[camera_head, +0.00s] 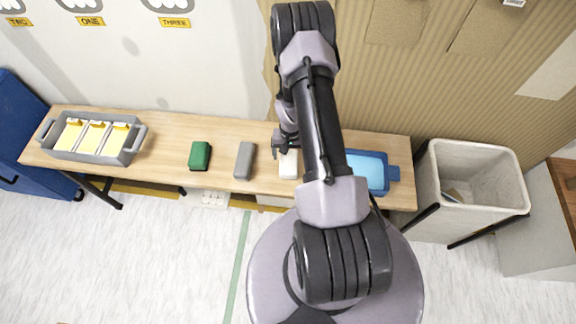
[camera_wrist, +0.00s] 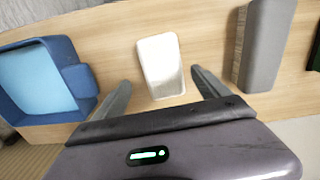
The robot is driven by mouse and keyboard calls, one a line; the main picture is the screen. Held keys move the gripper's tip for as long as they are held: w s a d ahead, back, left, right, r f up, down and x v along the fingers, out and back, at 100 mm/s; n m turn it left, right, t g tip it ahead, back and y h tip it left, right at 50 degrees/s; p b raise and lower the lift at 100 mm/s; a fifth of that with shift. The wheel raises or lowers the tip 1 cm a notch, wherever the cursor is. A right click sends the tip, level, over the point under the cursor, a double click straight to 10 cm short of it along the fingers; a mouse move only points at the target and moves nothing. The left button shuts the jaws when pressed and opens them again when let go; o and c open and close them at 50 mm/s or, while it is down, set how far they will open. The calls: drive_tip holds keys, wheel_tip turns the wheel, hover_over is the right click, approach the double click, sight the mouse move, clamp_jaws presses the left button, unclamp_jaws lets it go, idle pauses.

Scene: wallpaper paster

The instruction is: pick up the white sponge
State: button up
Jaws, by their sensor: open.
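The white sponge (camera_wrist: 161,62) lies on the wooden table in the wrist view, just beyond and between my fingertips. In the head view the white sponge (camera_head: 289,165) is partly hidden by my arm. My gripper (camera_wrist: 158,88) is open and empty, with one finger to each side of the sponge's near end. In the head view my gripper (camera_head: 284,148) is over the table near the sponge and partly hidden by my arm. I cannot tell its height above the table.
A grey block (camera_head: 244,160) and a green block (camera_head: 200,155) lie left of the sponge. A blue tray (camera_head: 393,173) is to its right. A grey tray (camera_head: 138,139) with yellow-and-white items stands at the table's left end. A bin (camera_head: 431,165) stands right of the table (camera_head: 170,130).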

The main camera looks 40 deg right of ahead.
sight(289, 161)
drive_tip(key=f+b, duration=0.1)
drive_tip(key=f, duration=0.2)
drive_tip(key=f+b, duration=0.1)
drive_tip(key=f, duration=0.1)
drive_tip(key=shift+w+a+f+b, duration=0.1)
drive_tip(key=shift+a+f+b, duration=0.2)
drive_tip(key=shift+r, duration=0.15)
drive_tip(key=shift+c, duration=0.8)
drive_tip(key=c, duration=1.3)
drive_tip(key=shift+s+a+r+p, duration=0.1)
drive_tip(key=shift+s+r+p, duration=0.2)
drive_tip(key=shift+r+p, duration=0.55)
drive_tip(key=shift+s+r+p, duration=0.25)
drive_tip(key=shift+r+p, duration=0.15)
drive_tip(key=shift+r, duration=0.7)
drive_tip(key=s+a+p, duration=0.1)
drive_tip(key=s, duration=0.4)
drive_tip(key=s+p, duration=0.1)
drive_tip(key=s, duration=0.3)
drive_tip(key=s+a+r+p, duration=0.1)
drive_tip(key=s, duration=0.4)
drive_tip(key=shift+s+a, duration=0.35)
drive_tip(key=o, duration=0.8)
drive_tip(key=shift+c, duration=0.2)
drive_tip(key=c, duration=0.8)
